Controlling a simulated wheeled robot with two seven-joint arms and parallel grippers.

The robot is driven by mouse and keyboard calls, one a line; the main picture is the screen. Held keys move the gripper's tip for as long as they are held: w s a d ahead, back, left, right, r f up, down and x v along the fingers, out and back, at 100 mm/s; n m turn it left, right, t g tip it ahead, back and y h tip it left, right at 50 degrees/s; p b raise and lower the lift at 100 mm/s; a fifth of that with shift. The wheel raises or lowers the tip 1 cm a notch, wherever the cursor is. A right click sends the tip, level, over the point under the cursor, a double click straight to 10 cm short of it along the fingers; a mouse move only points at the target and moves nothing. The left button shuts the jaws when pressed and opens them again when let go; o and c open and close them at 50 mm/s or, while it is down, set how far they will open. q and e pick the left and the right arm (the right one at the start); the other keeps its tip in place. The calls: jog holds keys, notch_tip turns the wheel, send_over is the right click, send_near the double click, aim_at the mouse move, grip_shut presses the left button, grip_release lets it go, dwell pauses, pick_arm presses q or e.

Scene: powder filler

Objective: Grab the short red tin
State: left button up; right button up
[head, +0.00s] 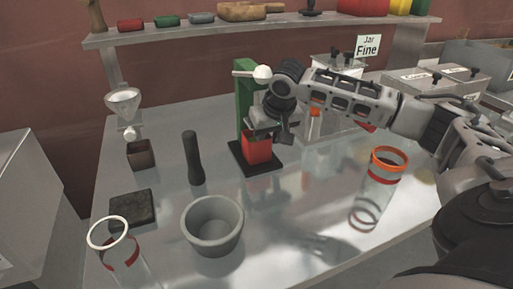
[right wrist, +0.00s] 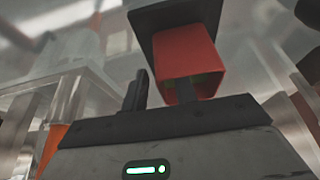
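The short red tin (head: 257,150) stands on the black base (head: 243,166) of a green stand (head: 244,100), near the middle of the metal table. My right gripper (head: 271,131) is at the tin's top, pointing down and partly covering it. In the right wrist view the red tin (right wrist: 186,58) shows its open mouth. One finger of the right gripper (right wrist: 161,90) is left of the tin with a gap, and the other overlaps the mouth. The fingers are apart, and no firm hold shows. My left gripper is out of view.
A black pestle-like rod (head: 193,160) and a grey bowl (head: 213,224) stand left of the stand. A clear jar with an orange rim (head: 389,158) stands right. A white-rimmed jar (head: 108,233) is front left. A shelf (head: 240,29) runs behind.

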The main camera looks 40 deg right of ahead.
jog(key=shift+f, duration=0.1)
jog(key=shift+c, duration=0.3)
grip_shut()
